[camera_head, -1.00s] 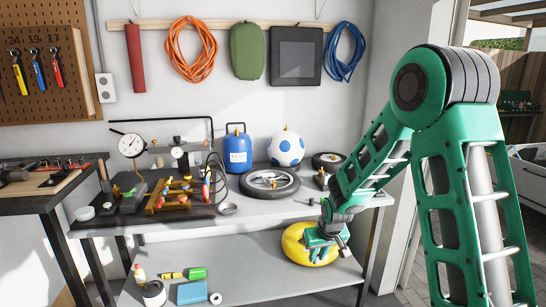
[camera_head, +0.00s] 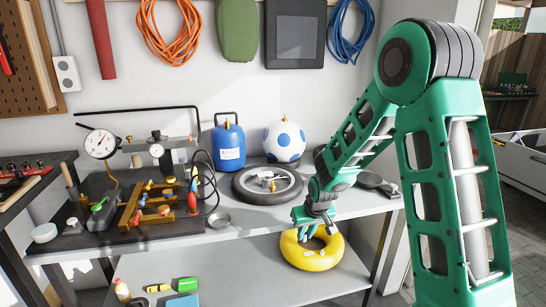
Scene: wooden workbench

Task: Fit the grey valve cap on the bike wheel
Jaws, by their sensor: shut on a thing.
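The bike wheel (camera_head: 243,194) lies flat on the workbench, a black tyre around a pale rim. Small metal parts show near its middle, and its valve is too small to pick out. My gripper (camera_head: 314,236) hangs at the bench's front edge, to the right of the wheel and in front of it, apart from it. It points down above the yellow ring (camera_head: 325,262) on the lower shelf. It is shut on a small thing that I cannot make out. The grey valve cap cannot be told apart in this view.
A blue gas bottle (camera_head: 229,147) and a white ball with blue spots (camera_head: 284,141) stand behind the wheel. A wooden rack (camera_head: 150,209) with coloured pieces, dial gauges (camera_head: 100,144) and a small dish (camera_head: 220,220) are to the left. Dark parts (camera_head: 374,182) lie at right.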

